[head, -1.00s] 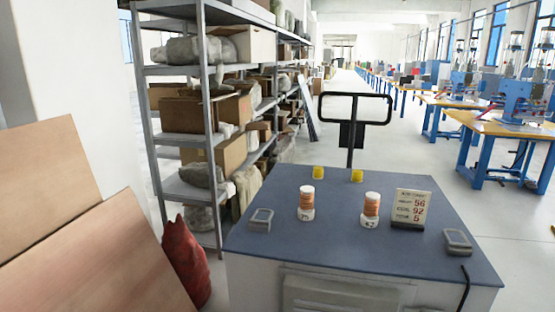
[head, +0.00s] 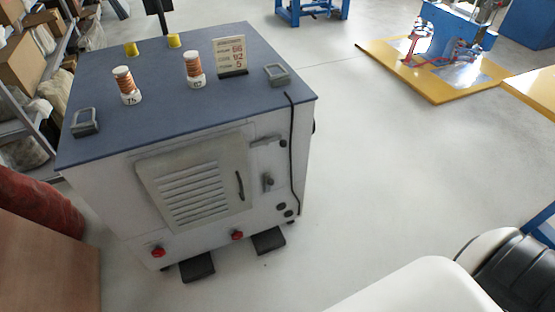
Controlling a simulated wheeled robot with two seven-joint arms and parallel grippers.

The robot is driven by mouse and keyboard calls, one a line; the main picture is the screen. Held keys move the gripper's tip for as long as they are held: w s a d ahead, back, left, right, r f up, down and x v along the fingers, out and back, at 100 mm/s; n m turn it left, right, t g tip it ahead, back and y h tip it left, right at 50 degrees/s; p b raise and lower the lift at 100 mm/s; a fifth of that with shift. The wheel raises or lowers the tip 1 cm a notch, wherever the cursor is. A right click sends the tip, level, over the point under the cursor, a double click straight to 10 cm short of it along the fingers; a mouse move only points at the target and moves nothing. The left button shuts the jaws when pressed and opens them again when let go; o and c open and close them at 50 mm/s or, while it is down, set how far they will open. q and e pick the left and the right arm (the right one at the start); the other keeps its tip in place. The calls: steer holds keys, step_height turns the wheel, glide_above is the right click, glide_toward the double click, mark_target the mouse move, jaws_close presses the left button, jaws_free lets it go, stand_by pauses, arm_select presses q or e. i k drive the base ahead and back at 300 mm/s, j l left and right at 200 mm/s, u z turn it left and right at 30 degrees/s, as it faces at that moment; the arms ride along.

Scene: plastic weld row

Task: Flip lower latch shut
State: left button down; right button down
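A white cabinet (head: 118,200) with a blue-grey top stands left of the middle. Its front carries a louvred door panel (head: 195,180) with a dark upright handle (head: 240,186) at its right side. Right of the handle is a small grey latch-like fitting (head: 268,182), the lower of two there. The upper fitting (head: 264,143) sits near the top edge. Both are too small to tell whether they are open or shut. Neither gripper is in view. A white and black part of my own body fills the lower right corner.
On the cabinet top (head: 150,95) stand two copper-coloured spools (head: 194,70), two yellow caps (head: 174,41), a number sign (head: 230,57) and two grey handles (head: 276,74). A black cable (head: 292,150) hangs down the front. Red knobs (head: 237,235) sit low.

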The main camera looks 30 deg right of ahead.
mark_target(268, 182)
steer(key=z, duration=0.8)
